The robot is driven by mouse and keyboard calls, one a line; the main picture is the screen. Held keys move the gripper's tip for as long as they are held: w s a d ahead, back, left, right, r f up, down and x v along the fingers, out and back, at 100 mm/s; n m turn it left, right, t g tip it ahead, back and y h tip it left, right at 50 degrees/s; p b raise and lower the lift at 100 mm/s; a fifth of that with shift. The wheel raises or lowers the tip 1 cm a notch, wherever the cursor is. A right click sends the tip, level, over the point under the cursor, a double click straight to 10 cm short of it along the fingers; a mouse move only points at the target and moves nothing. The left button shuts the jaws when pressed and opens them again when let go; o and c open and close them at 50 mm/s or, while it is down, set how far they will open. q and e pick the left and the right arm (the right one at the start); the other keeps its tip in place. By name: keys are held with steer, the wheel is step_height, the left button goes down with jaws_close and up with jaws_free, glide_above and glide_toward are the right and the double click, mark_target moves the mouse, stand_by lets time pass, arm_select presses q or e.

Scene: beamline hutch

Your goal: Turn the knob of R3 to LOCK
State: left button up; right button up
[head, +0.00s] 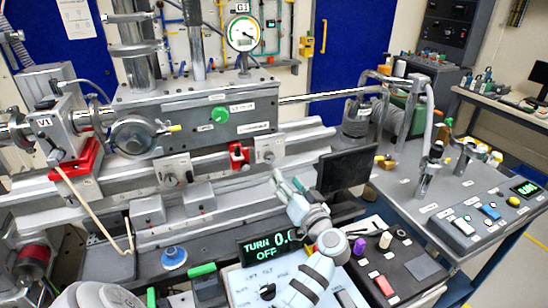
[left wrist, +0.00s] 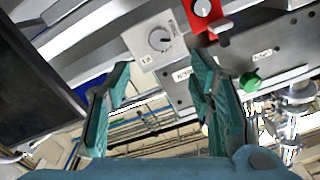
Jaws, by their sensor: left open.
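A white box with a round grey knob (head: 268,151) sits on the front of the grey machine rail, right of a red box. It also shows in the left wrist view, where the knob (left wrist: 160,40) has a pale pointer mark toward the right. The box's small label is too blurred to read, so I cannot confirm that it is R3. A similar white box with a knob (head: 174,171) sits farther left. My left gripper (head: 287,184) is open and empty, below and in front of the right white box, apart from it. Its two teal fingers (left wrist: 160,78) point toward the knob.
A red box with a knob (head: 238,156) is close beside the right white box. A green knob (head: 220,114) is above. A dark monitor (head: 346,168) stands just right of my gripper.

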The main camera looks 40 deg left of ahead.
mark_target(271, 159)
arm_select(q)
steer(key=x, duration=1.1)
steer(key=shift+w, duration=0.15)
steer(key=shift+a+r, duration=0.1)
steer(key=shift+a, duration=0.35)
jaws_close()
